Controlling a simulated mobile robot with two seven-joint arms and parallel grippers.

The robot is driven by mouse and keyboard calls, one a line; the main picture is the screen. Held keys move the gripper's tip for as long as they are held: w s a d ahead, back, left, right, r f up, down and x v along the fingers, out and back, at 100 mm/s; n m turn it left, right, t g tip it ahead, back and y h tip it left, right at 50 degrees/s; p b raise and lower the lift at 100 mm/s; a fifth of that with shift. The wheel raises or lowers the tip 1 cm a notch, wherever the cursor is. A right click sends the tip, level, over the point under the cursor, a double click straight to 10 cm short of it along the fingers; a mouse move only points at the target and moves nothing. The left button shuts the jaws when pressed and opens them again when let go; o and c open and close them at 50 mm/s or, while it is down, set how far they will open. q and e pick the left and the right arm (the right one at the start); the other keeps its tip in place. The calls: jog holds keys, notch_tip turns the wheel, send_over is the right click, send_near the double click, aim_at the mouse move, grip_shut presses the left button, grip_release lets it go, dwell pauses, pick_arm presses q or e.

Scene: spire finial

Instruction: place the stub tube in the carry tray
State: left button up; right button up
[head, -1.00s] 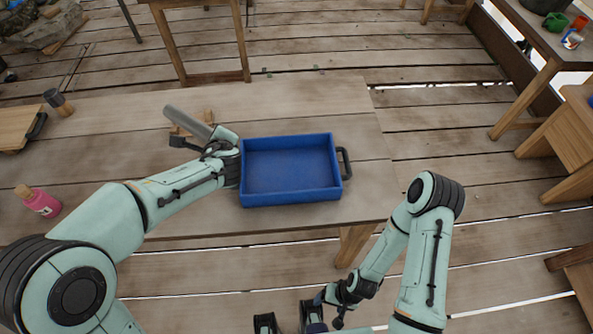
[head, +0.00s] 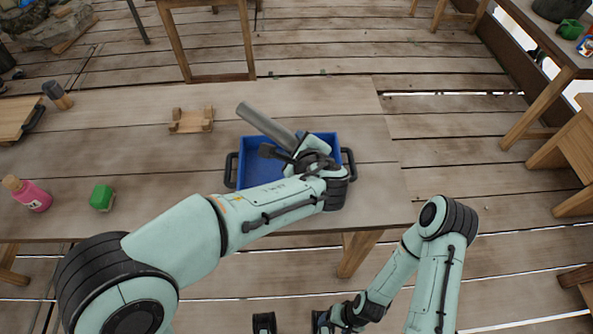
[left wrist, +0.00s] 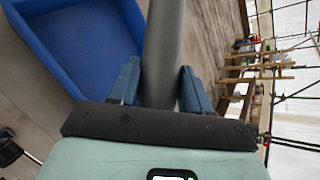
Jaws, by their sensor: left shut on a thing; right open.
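The stub tube (head: 262,122) is a plain grey cylinder, held tilted in my left gripper (head: 286,154). It also runs between the two blue fingers of that gripper in the left wrist view (left wrist: 163,50). The carry tray (head: 256,174) is a blue open box with dark side handles on the table. The tube and gripper are over the tray, and the tube's far end reaches past its back rim. My left arm hides the tray's front right part. In the left wrist view the tray (left wrist: 75,40) is at upper left. My right gripper (head: 292,324) is open and empty at the bottom edge.
A wooden cradle (head: 190,121) stands empty left of the tray. A green block (head: 102,197), a pink bottle (head: 33,196) and a dark-topped cylinder (head: 57,96) stand further left. The table right of the tray is clear.

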pick_arm(q)
notch_tip(320, 180, down, 9)
jog(key=shift+r+b, duration=0.15)
jog(key=shift+b, duration=0.6)
jog(key=shift+f+b, duration=0.5)
jog(key=shift+b, duration=0.1)
jog(key=o, duration=1.3)
jog(key=shift+f, duration=0.1)
jog(key=shift+r+p, duration=0.4)
jog(key=shift+p, duration=0.1)
jog(key=v, duration=1.2)
jog(key=shift+r, duration=0.25)
